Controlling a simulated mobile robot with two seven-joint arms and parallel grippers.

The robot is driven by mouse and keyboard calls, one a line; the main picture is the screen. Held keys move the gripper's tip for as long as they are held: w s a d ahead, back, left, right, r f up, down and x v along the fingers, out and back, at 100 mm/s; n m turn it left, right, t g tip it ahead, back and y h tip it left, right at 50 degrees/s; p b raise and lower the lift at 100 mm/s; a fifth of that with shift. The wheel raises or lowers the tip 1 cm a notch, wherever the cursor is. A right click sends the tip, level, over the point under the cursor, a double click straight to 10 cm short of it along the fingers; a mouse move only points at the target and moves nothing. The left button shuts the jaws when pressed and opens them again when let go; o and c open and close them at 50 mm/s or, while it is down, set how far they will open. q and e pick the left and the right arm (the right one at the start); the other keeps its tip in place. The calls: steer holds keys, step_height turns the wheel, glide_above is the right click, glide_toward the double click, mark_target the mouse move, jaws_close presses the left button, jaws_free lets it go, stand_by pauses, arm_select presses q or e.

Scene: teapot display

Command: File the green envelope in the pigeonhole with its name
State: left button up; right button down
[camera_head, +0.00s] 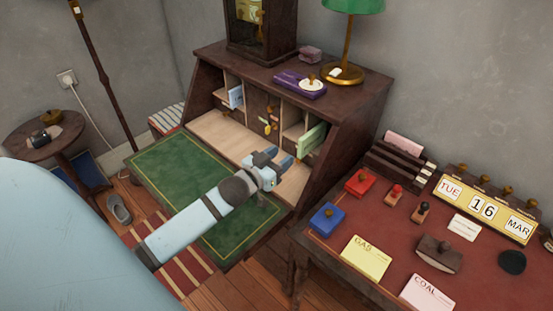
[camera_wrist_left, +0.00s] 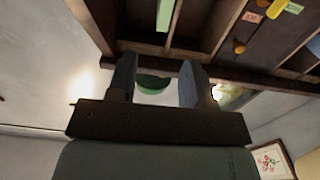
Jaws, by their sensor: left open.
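The green envelope (camera_head: 311,139) stands on edge in a right-hand pigeonhole of the dark wooden bureau (camera_head: 340,110), its front part sticking out. In the left wrist view a green strip of it (camera_wrist_left: 165,14) shows between compartment walls at the top. My left gripper (camera_head: 279,160) is open and empty, just in front of and below the envelope, apart from it. Its two fingers (camera_wrist_left: 158,82) also show in the left wrist view with nothing held between them. I cannot read any name on the pigeonholes. My right gripper is not in view.
A pale blue envelope (camera_head: 236,97) stands in a left pigeonhole. A green-shaded lamp (camera_head: 342,72) and a purple item (camera_head: 293,82) are on top of the bureau. The green writing surface (camera_head: 180,165) is clear. At right, a red-topped desk holds a yellow GAS envelope (camera_head: 366,257) and pink COAL envelope (camera_head: 428,292).

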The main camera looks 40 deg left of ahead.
arm_select(q)
steer(key=shift+s, duration=0.65)
